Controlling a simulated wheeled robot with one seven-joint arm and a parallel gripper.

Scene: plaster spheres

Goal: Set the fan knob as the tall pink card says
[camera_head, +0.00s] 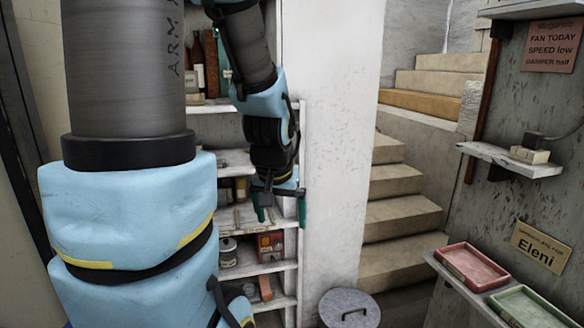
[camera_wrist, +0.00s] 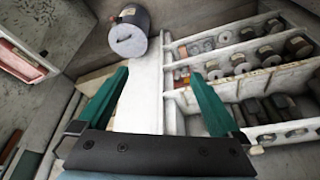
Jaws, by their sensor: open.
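A pink card (camera_head: 553,47) hangs on the grey wall at the upper right of the head view. It reads "FAN TODAY", "SPEED low" and, in a smaller line, what looks like "DAMPER half". I cannot make out a fan knob in either view. My gripper (camera_head: 281,210) hangs in front of the white shelves, pointing down, with its two green fingers apart. In the wrist view my gripper (camera_wrist: 160,75) is open, with nothing between its fingers.
A small wall shelf (camera_head: 511,160) carries a pale block. Below it are a pink tray (camera_head: 472,267), a green tray (camera_head: 533,308) and a tan card (camera_head: 541,247) reading "Eleni". White shelves (camera_head: 265,268) hold jars. A grey lidded drum (camera_head: 349,308) stands before stone steps (camera_head: 402,220).

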